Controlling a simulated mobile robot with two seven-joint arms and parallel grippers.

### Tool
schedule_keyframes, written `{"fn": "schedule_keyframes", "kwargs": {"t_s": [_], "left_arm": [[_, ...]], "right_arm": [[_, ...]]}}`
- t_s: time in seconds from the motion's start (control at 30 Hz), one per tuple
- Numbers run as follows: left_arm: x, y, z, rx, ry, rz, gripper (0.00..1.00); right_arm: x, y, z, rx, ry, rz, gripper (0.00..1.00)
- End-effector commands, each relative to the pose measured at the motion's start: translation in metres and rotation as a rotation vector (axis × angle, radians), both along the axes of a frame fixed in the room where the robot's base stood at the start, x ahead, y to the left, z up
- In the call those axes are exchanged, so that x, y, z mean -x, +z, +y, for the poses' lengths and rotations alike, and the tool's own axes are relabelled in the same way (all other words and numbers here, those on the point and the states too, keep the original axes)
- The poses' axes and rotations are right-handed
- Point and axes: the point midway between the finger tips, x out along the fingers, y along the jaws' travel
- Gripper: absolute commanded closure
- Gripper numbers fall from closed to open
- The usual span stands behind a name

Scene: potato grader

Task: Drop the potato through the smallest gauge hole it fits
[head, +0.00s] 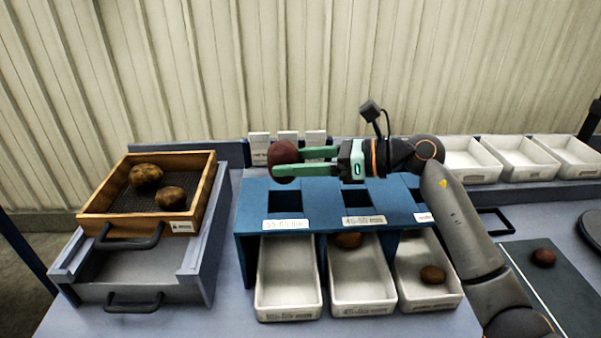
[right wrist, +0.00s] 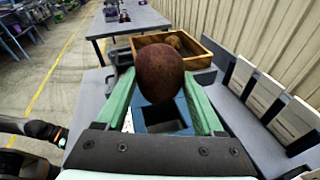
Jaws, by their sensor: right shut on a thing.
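A dark reddish-brown potato (head: 283,160) is held between the green fingers of my right gripper (head: 290,162), above the back left of the blue gauge stand (head: 330,195). It also shows in the right wrist view (right wrist: 161,72), with a square hole (right wrist: 165,117) below and nearer than it. The stand's left hole (head: 289,204) has a label that seems to read 55-65 mm. The middle hole (head: 358,190) has a label that seems to read 45-50 mm. My right arm partly hides the right hole.
Under the stand, the left white tray (head: 289,312) is empty; the middle tray (head: 362,308) and right tray (head: 428,300) each hold a potato. A wooden crate (head: 200,205) with two potatoes stands at left. Another potato (head: 543,257) lies on a dark mat at right.

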Motion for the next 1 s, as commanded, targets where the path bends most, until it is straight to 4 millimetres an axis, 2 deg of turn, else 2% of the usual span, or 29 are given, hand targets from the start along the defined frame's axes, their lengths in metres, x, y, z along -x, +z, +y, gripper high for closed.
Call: {"fn": "schedule_keyframes", "kwargs": {"t_s": [0.37,1.0], "left_arm": [[0.006,-0.011,0.000,0.000,0.001,0.014,1.00],[0.006,-0.044,-0.001,0.000,0.000,0.015,1.00]], "right_arm": [[-0.001,-0.011,0.000,-0.007,-0.004,0.000,0.96],[-0.001,-0.060,0.000,-0.004,-0.004,-0.001,0.96]]}}
